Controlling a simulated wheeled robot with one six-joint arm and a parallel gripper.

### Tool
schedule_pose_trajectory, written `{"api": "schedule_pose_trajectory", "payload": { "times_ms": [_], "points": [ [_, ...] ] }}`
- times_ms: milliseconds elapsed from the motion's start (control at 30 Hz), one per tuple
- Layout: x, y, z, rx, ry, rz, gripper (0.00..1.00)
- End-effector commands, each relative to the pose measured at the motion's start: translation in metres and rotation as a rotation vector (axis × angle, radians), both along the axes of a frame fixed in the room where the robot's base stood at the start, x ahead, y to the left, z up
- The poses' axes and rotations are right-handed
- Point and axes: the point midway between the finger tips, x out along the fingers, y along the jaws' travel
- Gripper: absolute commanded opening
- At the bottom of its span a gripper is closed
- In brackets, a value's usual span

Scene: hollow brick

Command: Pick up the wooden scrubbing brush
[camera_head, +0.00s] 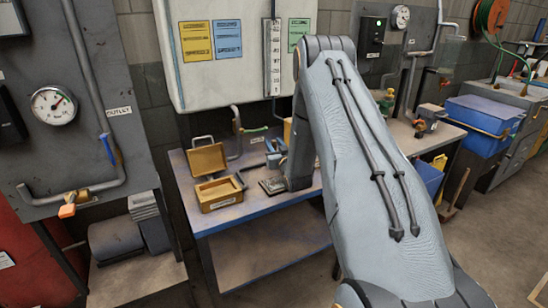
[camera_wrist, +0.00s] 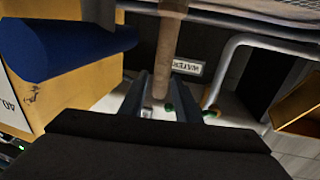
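In the wrist view, a brown wooden handle (camera_wrist: 168,50), likely the scrubbing brush's, runs down from the top edge and ends between the fingers of my gripper (camera_wrist: 164,102). The fingers stand apart, with a gap showing to the right of the handle, so they do not look closed on it. Whether the left finger touches the handle I cannot tell. The brush head is not visible. In the head view my arm hides most of the gripper area over the workbench, and I cannot make out the brush there.
An open yellow box (camera_head: 220,194) stands on the blue-edged workbench (camera_head: 215,222), left of my arm. It also seems to show at right in the wrist view (camera_wrist: 300,104). A yellow block (camera_wrist: 75,75) and a blue rounded part (camera_wrist: 60,50) are close on the left. A grey pipe (camera_wrist: 222,62) bends nearby.

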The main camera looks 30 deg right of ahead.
Motion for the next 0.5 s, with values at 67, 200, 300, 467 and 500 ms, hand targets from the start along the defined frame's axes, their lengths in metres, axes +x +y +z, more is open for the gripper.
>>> {"api": "schedule_pose_trajectory", "payload": {
  "times_ms": [67, 200, 300, 467, 500],
  "points": [
    [-0.0001, -0.0001, 0.0001, 0.000, 0.000, 0.000, 0.15],
    [-0.0001, -0.0001, 0.0002, 0.000, 0.000, 0.000, 0.00],
    [-0.0001, -0.0002, 0.0004, 0.000, -0.001, 0.000, 0.00],
    [0.0000, -0.0002, 0.0009, 0.000, -0.001, 0.000, 0.00],
    [0.0001, -0.0002, 0.0015, 0.000, -0.001, 0.000, 0.00]
  ]
}}
